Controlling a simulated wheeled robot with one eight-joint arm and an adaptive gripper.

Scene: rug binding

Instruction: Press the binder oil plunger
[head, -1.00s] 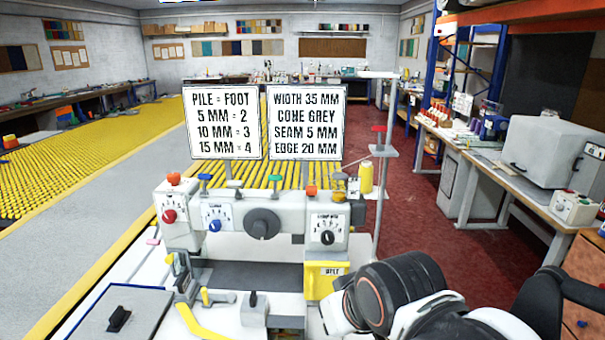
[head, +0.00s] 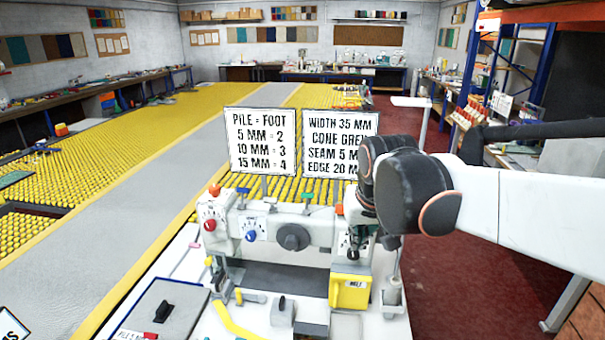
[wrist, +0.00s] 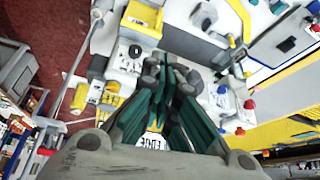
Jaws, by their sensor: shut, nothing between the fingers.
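The binder (head: 320,230) is a white machine with dials and a yellow belt cover (head: 350,290). Along its top stand a red-orange knob (head: 214,190), a green knob (head: 307,196) and an orange knob (head: 339,209). I cannot tell which part is the oil plunger; no label for it is readable. My gripper (wrist: 170,72) is shut and empty, over the binder's right end in the head view. In the wrist view its dark green fingers point at the machine beside a dial (wrist: 135,51). Contact cannot be told. My arm hides part of the right end.
Two sign boards (head: 262,140) stand behind the binder, the right one partly hidden by my arm. A thin pole with a flat top (head: 412,102) rises at the right. Red floor is open at right.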

